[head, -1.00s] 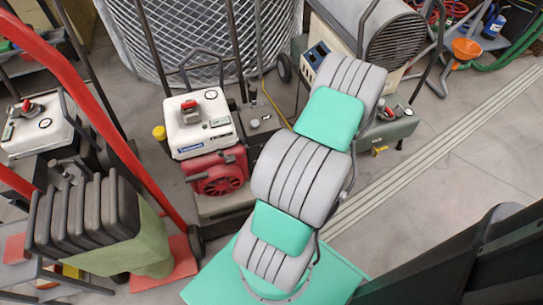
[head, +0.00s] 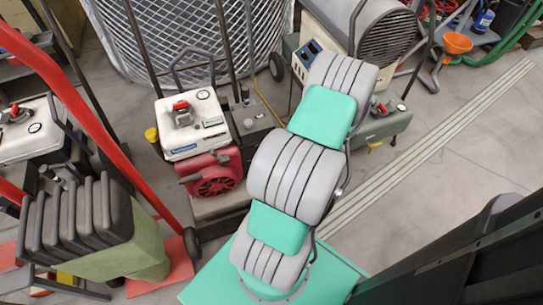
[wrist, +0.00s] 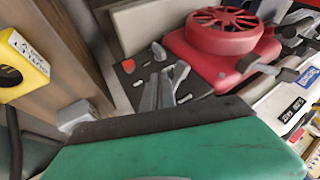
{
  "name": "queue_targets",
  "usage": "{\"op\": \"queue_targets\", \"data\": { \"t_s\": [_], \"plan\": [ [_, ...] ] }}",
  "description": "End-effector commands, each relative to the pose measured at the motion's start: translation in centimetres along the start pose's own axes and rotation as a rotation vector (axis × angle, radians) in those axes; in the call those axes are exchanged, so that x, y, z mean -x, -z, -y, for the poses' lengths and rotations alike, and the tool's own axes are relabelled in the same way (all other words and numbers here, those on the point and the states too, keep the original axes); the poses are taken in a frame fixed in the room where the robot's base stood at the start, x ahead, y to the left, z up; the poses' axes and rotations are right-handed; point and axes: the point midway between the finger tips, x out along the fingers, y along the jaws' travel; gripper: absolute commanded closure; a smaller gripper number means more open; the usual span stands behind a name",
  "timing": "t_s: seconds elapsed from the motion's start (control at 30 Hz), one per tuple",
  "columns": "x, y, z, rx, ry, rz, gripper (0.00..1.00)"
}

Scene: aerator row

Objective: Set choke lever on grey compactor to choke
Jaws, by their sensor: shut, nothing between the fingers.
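A machine with a white tank (head: 194,127), a red engine cover (head: 214,172) and a grey base stands left of my arm in the head view. I cannot tell for sure that it is the grey compactor. The wrist view shows the red engine (wrist: 228,30) and part of a white tank (wrist: 290,108). A dark panel (wrist: 128,92) with red and white marks lies beside the engine; I cannot single out the choke lever on it. My gripper (wrist: 168,84) appears as grey fingers over this panel, shut and empty; contact is unclear. In the head view my arm hides it.
A similar white-topped machine (head: 30,130) stands at far left, behind a red hand-truck frame (head: 95,125). A large heater drum (head: 385,45) and a grey-green tank (head: 382,125) stand beyond my arm. A yellow box (wrist: 22,65) is close at the wrist view's left.

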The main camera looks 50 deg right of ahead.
Motion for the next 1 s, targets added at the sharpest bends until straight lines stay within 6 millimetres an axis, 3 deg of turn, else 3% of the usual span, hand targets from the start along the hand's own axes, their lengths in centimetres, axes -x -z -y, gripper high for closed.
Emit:
{"op": "queue_targets", "data": {
  "t_s": [0.17, 0.4, 0.6, 1.0],
  "plan": [
    [0.9, -0.4, -1.9, 0.006, 0.003, 0.003, 1.0],
    [7.2, -0.8, -0.7, 0.011, 0.003, 0.004, 1.0],
    [10.3, -1.4, -0.2, 0.011, 0.005, 0.005, 1.0],
    [10.9, -1.6, -0.1, 0.012, 0.006, 0.006, 1.0]
  ]
}}
